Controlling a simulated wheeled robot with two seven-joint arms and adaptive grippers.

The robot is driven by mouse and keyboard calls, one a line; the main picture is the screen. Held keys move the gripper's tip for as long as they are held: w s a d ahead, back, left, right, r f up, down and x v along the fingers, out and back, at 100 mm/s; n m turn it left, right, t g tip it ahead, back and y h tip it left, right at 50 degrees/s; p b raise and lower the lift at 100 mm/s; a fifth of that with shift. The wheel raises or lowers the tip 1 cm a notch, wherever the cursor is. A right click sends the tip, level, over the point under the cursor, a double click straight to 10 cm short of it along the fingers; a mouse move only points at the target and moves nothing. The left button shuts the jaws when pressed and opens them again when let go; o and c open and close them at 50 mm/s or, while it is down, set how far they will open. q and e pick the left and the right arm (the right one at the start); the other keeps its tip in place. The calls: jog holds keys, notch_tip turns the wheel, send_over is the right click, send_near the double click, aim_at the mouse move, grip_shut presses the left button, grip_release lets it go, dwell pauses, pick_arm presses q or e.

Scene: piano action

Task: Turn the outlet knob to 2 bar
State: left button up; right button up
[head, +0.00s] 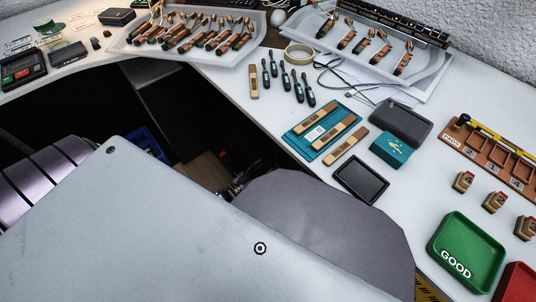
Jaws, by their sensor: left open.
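The outlet knob is not in view, and I see no pressure gauge or regulator. Large grey parts of my own body cover the lower left and middle of the head view. Only a small, dark part of what seems to be my left gripper (239,178) shows past their upper edge, low beside the desk. It is open, with nothing visible in it; its fingertips are mostly hidden. My right gripper is not in view.
The white desk (225,85) curves around a dark gap. A blue crate (148,143) sits below the desk.

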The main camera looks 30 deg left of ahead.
pick_arm(q)
jog(key=shift+v, duration=2.25)
jog(key=shift+s, duration=0.1)
